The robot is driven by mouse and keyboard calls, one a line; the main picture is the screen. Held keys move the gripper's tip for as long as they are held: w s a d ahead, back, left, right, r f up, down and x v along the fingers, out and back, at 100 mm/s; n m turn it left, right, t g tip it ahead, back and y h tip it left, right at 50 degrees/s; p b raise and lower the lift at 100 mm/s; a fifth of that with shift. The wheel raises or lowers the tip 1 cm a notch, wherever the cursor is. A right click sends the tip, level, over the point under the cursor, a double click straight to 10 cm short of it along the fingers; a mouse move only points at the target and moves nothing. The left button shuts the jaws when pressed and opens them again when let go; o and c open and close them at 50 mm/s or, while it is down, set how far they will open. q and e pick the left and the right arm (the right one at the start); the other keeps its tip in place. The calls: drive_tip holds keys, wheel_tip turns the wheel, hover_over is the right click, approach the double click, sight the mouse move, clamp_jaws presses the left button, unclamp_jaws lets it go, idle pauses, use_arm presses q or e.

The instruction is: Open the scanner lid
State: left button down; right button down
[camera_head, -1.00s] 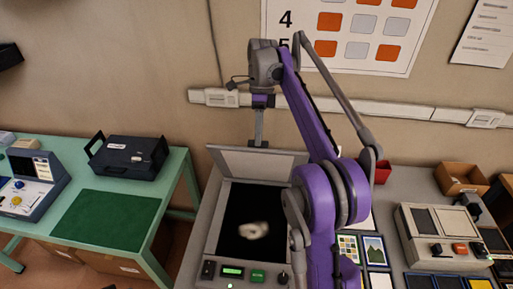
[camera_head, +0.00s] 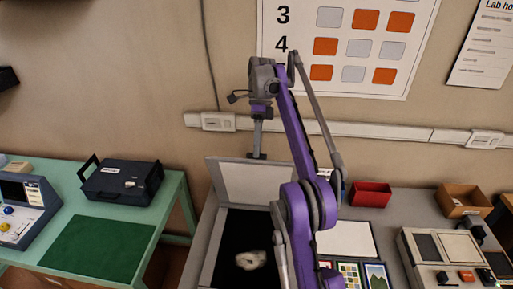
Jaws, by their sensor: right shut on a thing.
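The flatbed scanner (camera_head: 213,243) stands on the grey table with its dark glass bed showing. Its grey lid (camera_head: 243,184) is raised and tilted up at the back of the scanner. My right gripper (camera_head: 257,156) points down at the lid's upper edge and is shut on it. A pale ring-shaped thing (camera_head: 251,260) lies on the dark bed, a little blurred. My right arm crosses in front of the scanner's right side and hides part of it. My left gripper is not in view.
A green table (camera_head: 165,222) at left holds a dark case (camera_head: 121,182) and a green mat (camera_head: 99,247). A red bin (camera_head: 371,194), colour cards (camera_head: 348,270), a cardboard box (camera_head: 462,200) and a control box (camera_head: 437,253) stand right of the scanner. The wall is close behind.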

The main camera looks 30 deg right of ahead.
drive_tip(key=shift+w+d+f, duration=0.2)
drive_tip(key=shift+f, duration=0.25)
drive_tip(key=shift+w+d+f, duration=0.15)
drive_tip(key=shift+f, duration=0.25)
drive_tip(key=c, duration=0.9)
unclamp_jaws()
drive_tip(key=shift+w+f, duration=0.1)
drive_tip(key=shift+w+d, duration=0.2)
drive_tip(key=shift+a, duration=0.1)
drive_tip(key=shift+s, duration=0.15)
